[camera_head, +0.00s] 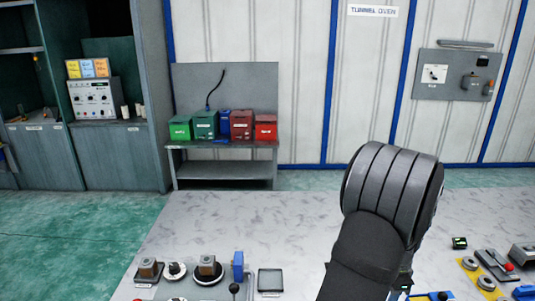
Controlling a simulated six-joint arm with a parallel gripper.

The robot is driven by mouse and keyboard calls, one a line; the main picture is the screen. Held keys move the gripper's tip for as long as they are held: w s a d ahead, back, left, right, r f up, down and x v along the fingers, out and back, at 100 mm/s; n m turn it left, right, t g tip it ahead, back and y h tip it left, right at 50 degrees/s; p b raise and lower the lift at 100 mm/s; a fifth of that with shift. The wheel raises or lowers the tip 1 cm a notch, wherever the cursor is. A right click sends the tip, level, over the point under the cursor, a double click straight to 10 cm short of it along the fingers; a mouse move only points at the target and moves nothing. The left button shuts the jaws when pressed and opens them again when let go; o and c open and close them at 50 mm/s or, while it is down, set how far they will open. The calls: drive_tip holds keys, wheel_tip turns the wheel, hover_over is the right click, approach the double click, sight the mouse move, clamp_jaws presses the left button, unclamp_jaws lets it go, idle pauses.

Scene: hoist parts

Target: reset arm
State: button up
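My dark grey arm rises from the bottom edge, right of centre, over the pale worktop (215,218). Its thick, banded rounded link is uppermost. I see no gripper fingers in this view, so I cannot see whether they hold anything. The arm hides part of the worktop behind and below it.
Small fixtures stand at the worktop's front left, with a blue block (238,266) and a square tray (270,281). A yellow plate (470,264) with parts and a red-knobbed lever (495,264) are at right. The worktop's middle is clear. Coloured bins (241,125) stand on a bench behind.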

wheel_tip(320, 180, up, 7)
wheel_tip(320, 180, down, 12)
drive_tip(key=shift+a+r, duration=0.1)
drive_tip(key=shift+r, duration=0.25)
wheel_tip(320, 180, up, 4)
drive_tip(key=shift+f, duration=0.25)
drive_tip(key=s+d+r, duration=0.4)
drive_tip(key=s+r, duration=0.3)
drive_tip(key=s, duration=0.4)
drive_tip(key=w+f+n, duration=0.2)
drive_tip(key=w+n, duration=0.2)
drive_tip(key=w, duration=0.9)
drive_tip(key=w+a+f+n, duration=0.1)
drive_tip(key=w+f+n, duration=0.2)
drive_tip(key=w, duration=1)
drive_tip(key=shift+n, duration=1)
drive_tip(key=shift+w+a, duration=0.1)
